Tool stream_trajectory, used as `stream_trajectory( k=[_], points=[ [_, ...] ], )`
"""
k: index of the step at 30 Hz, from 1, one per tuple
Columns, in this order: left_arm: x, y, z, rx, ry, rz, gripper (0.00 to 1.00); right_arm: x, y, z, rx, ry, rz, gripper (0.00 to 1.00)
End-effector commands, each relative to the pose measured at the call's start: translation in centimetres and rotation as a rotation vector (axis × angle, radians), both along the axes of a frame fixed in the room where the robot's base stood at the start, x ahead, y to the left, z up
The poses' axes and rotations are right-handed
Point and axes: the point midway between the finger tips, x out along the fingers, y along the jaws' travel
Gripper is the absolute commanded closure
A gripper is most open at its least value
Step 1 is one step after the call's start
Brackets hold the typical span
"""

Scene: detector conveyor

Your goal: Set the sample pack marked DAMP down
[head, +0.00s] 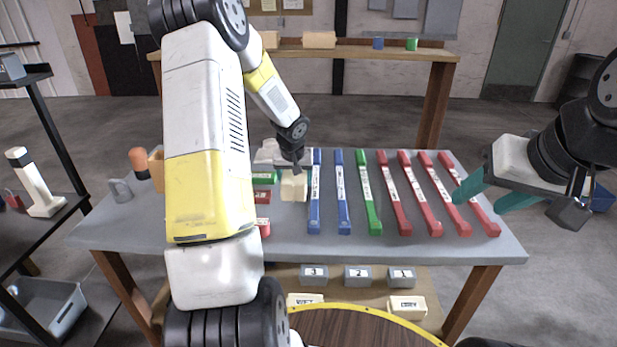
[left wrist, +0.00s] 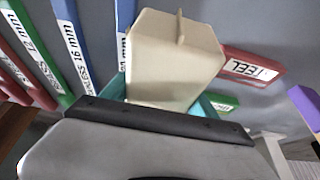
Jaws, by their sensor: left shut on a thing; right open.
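My left gripper (head: 293,165) is over the table (head: 400,245), shut on a plain beige pack (head: 293,186). In the left wrist view the pack (left wrist: 172,60) sits between the teal fingers, with a thin ridge on its upper face. No marking shows on it, so I cannot read DAMP. It hangs over or at the tabletop beside the leftmost blue bar (head: 314,195); I cannot tell whether it touches. My right gripper (head: 480,203) is open and empty, above the table's right end.
Blue, green and red labelled bars (head: 408,195) lie in a row to the right. Green and red blocks (head: 262,197) lie left of the pack, partly behind my arm. Below are grey numbered blocks (head: 358,277) and two beige labelled packs (head: 407,307). Bare tabletop shows in front.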

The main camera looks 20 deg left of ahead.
Motion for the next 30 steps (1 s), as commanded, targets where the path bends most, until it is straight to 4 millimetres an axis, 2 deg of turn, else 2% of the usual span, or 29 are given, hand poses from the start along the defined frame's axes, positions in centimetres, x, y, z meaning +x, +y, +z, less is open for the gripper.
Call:
stream_trajectory(
  k=[5,13,25,26,27,30],
  points=[
    [0.9,1.0,-0.2,-0.002,-0.001,-0.001,0.98,0.0,0.0,0.0,0.0,0.0,0.0,0.46],
    [0.8,1.0,-3.4,-0.001,0.0,-0.001,0.98,0.0,0.0,0.0,0.0,0.0,0.0,0.46],
    [0.9,0.9,-3.9,-0.001,-0.002,-0.003,0.98,0.0,0.0,0.0,0.0,0.0,0.0,0.46],
    [0.8,0.9,-3.9,-0.001,0.0,-0.002,0.28,0.0,0.0,0.0,0.0,0.0,0.0,0.46],
    [0.8,0.9,-3.9,-0.001,0.0,-0.002,0.23,0.0,0.0,0.0,0.0,0.0,0.0,0.46],
    [0.8,0.9,-3.9,-0.001,0.0,-0.001,0.23,0.0,0.0,0.0,0.0,0.0,0.0,0.46]
  ],
)
